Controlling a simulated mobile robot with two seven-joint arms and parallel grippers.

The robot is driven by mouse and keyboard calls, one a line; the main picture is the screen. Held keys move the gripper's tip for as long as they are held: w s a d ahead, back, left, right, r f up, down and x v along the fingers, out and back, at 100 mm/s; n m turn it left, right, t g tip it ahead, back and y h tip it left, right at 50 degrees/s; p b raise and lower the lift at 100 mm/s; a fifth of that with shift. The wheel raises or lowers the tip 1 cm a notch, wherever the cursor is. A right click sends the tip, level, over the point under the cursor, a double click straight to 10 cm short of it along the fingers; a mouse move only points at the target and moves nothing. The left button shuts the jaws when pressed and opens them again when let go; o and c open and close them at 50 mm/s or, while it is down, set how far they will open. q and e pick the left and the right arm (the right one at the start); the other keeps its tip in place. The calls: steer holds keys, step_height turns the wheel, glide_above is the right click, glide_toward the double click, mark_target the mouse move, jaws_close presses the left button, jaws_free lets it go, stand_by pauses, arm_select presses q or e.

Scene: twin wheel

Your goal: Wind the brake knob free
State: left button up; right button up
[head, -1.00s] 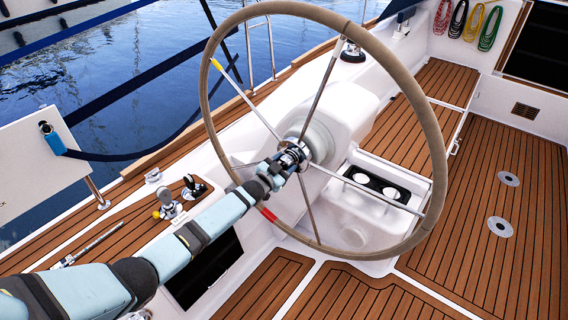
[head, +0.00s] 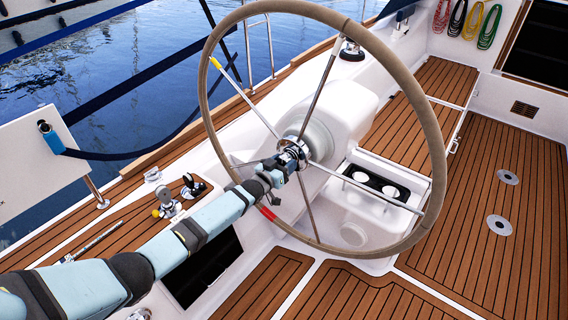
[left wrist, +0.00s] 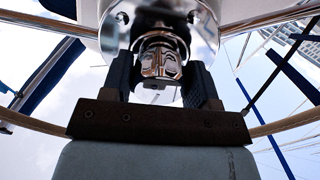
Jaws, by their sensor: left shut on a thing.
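The steering wheel (head: 437,150) stands upright, with a tan covered rim, thin metal spokes, and a yellow and a red mark. The shiny chrome brake knob (left wrist: 160,62) sits at the hub centre, in front of a round chrome hub plate (left wrist: 206,28). My left gripper (head: 290,157) reaches the hub from the lower left. In the left wrist view its two dark fingers (left wrist: 160,80) stand one on each side of the knob, shut on it. In the head view the gripper hides most of the knob. My right gripper is not in view.
A white pedestal (head: 345,112) stands behind the wheel. A control lever (head: 192,187) and a winch-like fitting (head: 167,204) are on the left coaming. A cup holder (head: 376,185) sits behind the lower wheel. The teak floor (head: 500,190) at right is clear.

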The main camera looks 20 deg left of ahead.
arm_select(q)
steer(key=o, duration=0.9)
steer(key=shift+p+v, duration=0.8)
steer(key=shift+v, duration=6.1)
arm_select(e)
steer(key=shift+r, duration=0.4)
